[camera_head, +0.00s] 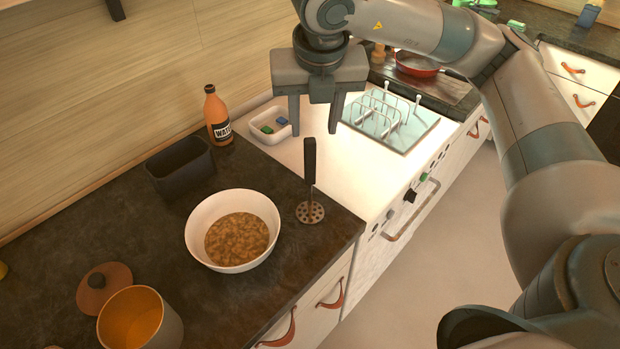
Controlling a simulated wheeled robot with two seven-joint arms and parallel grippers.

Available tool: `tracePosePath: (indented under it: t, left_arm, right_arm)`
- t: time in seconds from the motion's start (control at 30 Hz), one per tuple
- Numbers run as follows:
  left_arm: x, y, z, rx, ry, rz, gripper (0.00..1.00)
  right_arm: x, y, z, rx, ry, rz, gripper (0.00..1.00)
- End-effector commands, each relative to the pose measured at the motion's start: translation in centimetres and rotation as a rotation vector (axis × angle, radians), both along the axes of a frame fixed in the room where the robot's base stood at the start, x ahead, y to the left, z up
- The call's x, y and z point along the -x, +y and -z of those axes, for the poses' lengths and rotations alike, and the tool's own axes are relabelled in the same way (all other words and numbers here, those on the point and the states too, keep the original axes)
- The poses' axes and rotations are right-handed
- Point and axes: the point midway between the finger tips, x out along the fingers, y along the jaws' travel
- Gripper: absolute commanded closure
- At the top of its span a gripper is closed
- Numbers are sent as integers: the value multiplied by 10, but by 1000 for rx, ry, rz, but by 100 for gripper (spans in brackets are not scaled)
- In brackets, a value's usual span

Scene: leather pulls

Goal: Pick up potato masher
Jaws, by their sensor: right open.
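The potato masher (310,180) stands upright on the dark counter near its right edge. Its black handle points up and its round perforated metal head rests on the counter. My right gripper (314,128) is open, with its two fingers pointing down, above and behind the masher. The top of the handle shows between and just below the fingertips; I cannot tell the exact gap. Nothing is held in it. My left gripper is not in view.
A white bowl of food (193,228) stands left of the masher. Behind it are a black bin (180,170) and an orange bottle (217,118). An orange pot (170,325) and its lid (104,288) are front left. A white tray (283,134) and a dish rack (385,112) sit on the white top.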

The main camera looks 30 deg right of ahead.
Motion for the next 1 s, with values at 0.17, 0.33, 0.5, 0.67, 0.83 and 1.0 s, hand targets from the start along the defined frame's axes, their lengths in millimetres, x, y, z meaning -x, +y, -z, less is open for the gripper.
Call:
tracePosePath:
  t: [0.17, 0.33, 0.5, 0.67, 0.83, 1.0]
  left_arm:
    - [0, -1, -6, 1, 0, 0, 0]
    - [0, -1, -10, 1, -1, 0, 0]
    - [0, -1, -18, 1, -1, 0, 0]
    - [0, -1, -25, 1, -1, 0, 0]
    - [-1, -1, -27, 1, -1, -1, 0]
    - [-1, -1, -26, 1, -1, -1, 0]
  right_arm:
    - [-4, -2, 18, 0, 4, -1, 59]
    - [-9, -4, 34, 0, 4, -1, 59]
    - [-15, -7, 54, 1, 5, 1, 59]
    - [-21, -8, 73, 1, 3, 1, 59]
    - [-24, -10, 84, 1, 1, -1, 59]
    - [-24, -9, 85, 0, 0, -1, 59]
